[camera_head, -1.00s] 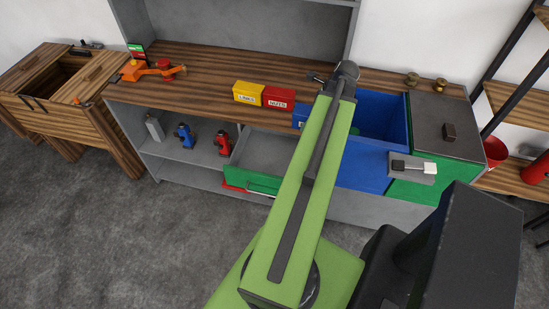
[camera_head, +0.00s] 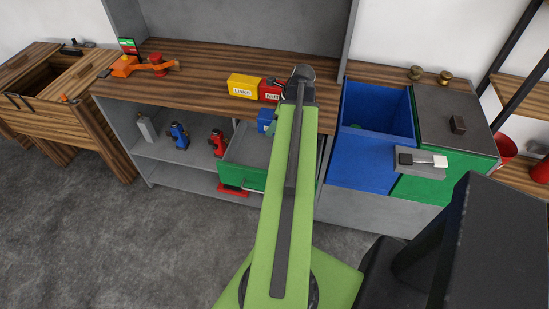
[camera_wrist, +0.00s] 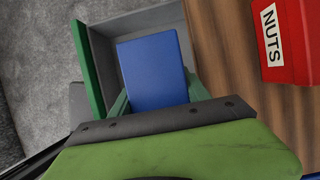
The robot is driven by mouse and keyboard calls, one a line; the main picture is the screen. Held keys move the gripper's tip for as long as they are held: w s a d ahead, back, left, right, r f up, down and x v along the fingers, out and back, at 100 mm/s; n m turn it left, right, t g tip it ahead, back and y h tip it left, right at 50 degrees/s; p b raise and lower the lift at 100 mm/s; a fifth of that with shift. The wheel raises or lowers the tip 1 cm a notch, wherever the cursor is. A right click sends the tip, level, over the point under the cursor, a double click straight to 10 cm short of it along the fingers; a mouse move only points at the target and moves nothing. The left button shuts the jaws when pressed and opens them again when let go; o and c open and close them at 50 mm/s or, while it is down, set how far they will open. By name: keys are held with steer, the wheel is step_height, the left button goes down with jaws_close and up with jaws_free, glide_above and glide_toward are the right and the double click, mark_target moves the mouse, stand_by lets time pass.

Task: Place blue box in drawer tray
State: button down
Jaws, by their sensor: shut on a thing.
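The blue box (camera_head: 265,121) is held over the open drawer tray, near the wooden counter's front edge. It also shows in the wrist view (camera_wrist: 153,70), in front of the drawer's grey interior. My gripper (camera_wrist: 157,94) is shut on it, with a green finger on either side. In the head view my arm hides most of the gripper. The drawer tray (camera_head: 246,150) is grey inside with a green front, and is pulled out below the counter. In the wrist view its green front (camera_wrist: 88,70) is left of the box. The gap between box and tray floor is unclear.
Yellow (camera_head: 245,86) and red (camera_head: 270,91) labelled boxes stand on the counter (camera_head: 200,75) close to my gripper. A blue bin (camera_head: 375,160) is to the right. Blue (camera_head: 179,136) and red (camera_head: 217,142) tools stand on the shelf left of the drawer.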

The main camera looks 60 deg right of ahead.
step_height(320, 180, down, 16)
steer(key=b, duration=1.4)
steer(key=shift+r, duration=0.2)
steer(key=shift+f, duration=0.2)
steer(key=c, duration=0.5)
jaws_free()
steer(key=shift+r, duration=0.1)
steer(key=shift+s+r+p, duration=0.1)
steer(key=shift+r+p, duration=0.35)
steer(key=p+v, duration=1)
steer(key=v, duration=0.1)
steer(key=shift+r+p, duration=0.3)
steer(key=shift+s+f, duration=0.1)
steer(key=shift+f, duration=0.05)
